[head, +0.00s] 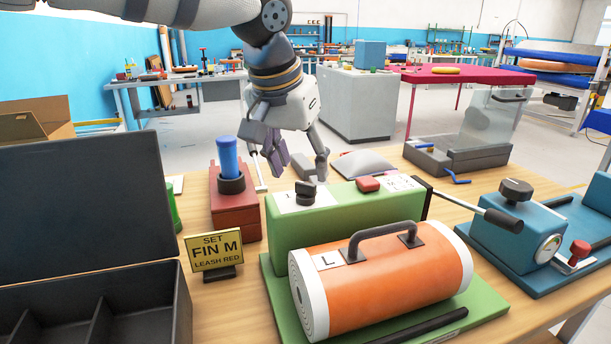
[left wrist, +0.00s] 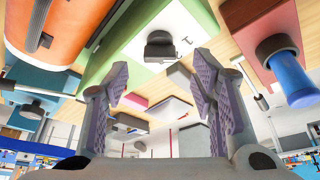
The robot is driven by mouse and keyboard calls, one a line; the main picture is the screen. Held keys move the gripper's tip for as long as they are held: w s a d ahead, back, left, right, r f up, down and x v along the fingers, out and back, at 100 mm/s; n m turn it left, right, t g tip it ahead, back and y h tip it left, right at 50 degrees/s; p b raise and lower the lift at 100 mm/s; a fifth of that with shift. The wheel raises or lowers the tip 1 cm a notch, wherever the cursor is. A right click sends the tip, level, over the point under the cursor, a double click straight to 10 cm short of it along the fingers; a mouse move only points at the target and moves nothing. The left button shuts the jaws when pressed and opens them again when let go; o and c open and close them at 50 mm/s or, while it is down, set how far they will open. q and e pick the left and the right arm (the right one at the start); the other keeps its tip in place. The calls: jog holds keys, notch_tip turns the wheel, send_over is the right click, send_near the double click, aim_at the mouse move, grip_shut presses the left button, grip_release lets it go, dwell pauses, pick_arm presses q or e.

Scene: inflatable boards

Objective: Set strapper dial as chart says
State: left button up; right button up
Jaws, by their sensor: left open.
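The green strapper (head: 340,222) stands on the bench with an orange roll marked L (head: 400,275) in front of it. Its dark dial (head: 306,190) sits on a white plate at the left of its top; the dial's setting is too small to read. The dial also shows in the left wrist view (left wrist: 160,46), with a letter beside it. A small white printed card (head: 403,182), possibly the chart, lies at the top's right end; its text is unreadable. My left gripper (head: 302,172) is open and empty, just behind and above the dial, apart from it.
A red block with a blue cylinder (head: 228,158) stands left of the strapper, a dark open case (head: 85,210) further left.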

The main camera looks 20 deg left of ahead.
aim_at(305, 183)
pick_arm(q)
jog(key=shift+x, duration=1.95)
jog(key=c, duration=1.1)
jog(key=shift+c, duration=0.2)
